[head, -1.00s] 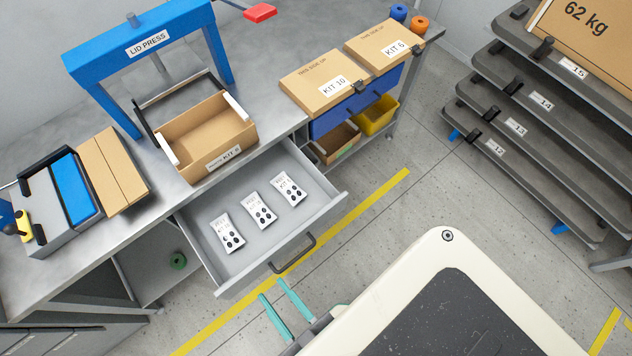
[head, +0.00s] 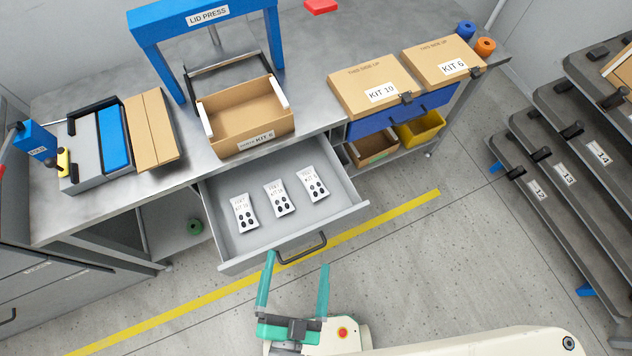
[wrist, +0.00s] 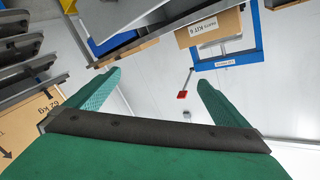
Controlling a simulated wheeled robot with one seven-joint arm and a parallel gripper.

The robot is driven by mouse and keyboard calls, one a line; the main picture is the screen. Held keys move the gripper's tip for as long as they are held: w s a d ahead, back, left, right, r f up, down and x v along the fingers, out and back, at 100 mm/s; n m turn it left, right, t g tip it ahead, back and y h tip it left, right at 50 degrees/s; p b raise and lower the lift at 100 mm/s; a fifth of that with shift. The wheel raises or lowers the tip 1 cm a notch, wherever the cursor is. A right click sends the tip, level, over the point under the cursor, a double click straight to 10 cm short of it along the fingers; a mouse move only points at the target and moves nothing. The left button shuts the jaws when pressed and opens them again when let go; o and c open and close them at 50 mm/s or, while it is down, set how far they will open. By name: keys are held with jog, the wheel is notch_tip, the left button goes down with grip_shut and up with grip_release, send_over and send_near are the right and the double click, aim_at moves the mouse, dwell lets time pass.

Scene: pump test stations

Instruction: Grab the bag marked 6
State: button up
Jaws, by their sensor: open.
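Three white bags lie in the open grey drawer (head: 224,257): a left bag (head: 245,213), a middle bag (head: 280,199) and a right bag (head: 313,184). Each has a small printed kit label and dark oval marks. The numbers are too small to read surely, so I cannot tell which is marked 6. My gripper (head: 296,262), with green fingers, is open and empty in front of the drawer, near its handle (head: 301,248). The fingers also show in the wrist view (wrist: 158,82), apart with nothing between them; no bag shows there.
A dark shelf rack (head: 560,165) is at right. Floor before the drawer is clear.

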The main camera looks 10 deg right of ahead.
jog(key=w+r+n+g+h, duration=0.1)
jog(key=w+n+g+h, duration=0.65)
jog(key=n, duration=1.05)
jog(key=w+r+n+g+h, duration=0.1)
jog(key=w+n+g+h, duration=0.65)
jog(key=n, duration=0.95)
jog(key=m+t+y, duration=0.3)
jog(key=m+y, duration=0.1)
jog(key=y, duration=0.2)
send_near(305, 186)
jog(key=shift+s+a+r, duration=0.5)
jog(key=shift+a+r, duration=0.15)
jog(key=shift+a, duration=0.2)
jog(key=shift+w+f+y, duration=0.15)
jog(key=shift+f+y, duration=0.1)
jog(key=shift+y, duration=0.05)
jog(key=x, duration=1)
jog(key=shift+d, duration=0.2)
jog(key=shift+c, duration=0.3)
jog(key=c, duration=0.8)
